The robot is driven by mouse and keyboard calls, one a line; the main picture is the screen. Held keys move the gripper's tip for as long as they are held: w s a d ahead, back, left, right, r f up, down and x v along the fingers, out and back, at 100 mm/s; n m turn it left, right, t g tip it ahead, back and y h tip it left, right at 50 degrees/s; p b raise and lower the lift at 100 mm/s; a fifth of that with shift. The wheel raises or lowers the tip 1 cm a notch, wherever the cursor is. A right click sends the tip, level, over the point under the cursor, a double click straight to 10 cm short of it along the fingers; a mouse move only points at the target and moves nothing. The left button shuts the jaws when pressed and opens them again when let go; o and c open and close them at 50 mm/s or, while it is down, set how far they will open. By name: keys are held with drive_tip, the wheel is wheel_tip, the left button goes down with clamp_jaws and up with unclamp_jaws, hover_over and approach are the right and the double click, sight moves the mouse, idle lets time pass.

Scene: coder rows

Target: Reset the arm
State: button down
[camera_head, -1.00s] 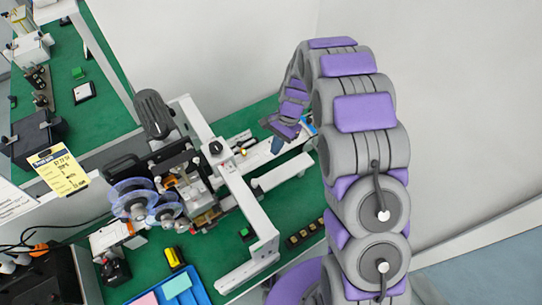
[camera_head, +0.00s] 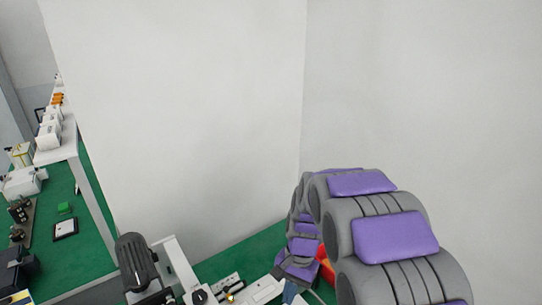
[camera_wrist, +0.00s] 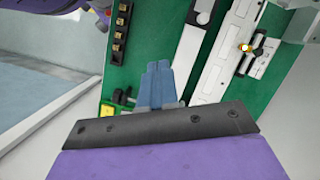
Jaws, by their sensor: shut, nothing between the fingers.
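My arm (camera_head: 395,238), grey with purple pads, rises at the right of the head view and curls over and down toward the table. My gripper (camera_wrist: 158,68) shows in the wrist view as two blue-grey fingers side by side, shut and empty. It points out over the green table, and I cannot tell its exact height above it. In the head view only a bluish part of the gripper (camera_head: 290,292) shows at the bottom edge, mostly hidden by the arm.
The green table (camera_head: 240,257) carries a machine with a dark motor (camera_head: 137,262). In the wrist view, white rails (camera_wrist: 188,58) and a dark strip with brass-coloured squares (camera_wrist: 120,30) lie near the fingers. White walls (camera_head: 180,120) stand behind and right. Another bench (camera_head: 88,235) is at left.

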drive_tip(key=s+d+r+n+b, duration=0.1)
drive_tip(key=s+d+r, duration=0.1)
drive_tip(key=s, duration=0.7)
drive_tip(key=s+d+r+n+h+b, duration=0.1)
drive_tip(key=s+d, duration=0.3)
drive_tip(key=s, duration=0.4)
drive_tip(key=s+d+r+n+t+h+b, duration=0.1)
drive_tip(key=s+d+r+n, duration=0.1)
drive_tip(key=s, duration=0.7)
drive_tip(key=shift+s+d+r+n, duration=0.4)
drive_tip(key=shift+d+n, duration=0.2)
drive_tip(key=shift+n, duration=0.1)
drive_tip(key=shift+w+a, duration=0.1)
drive_tip(key=shift+a, duration=0.1)
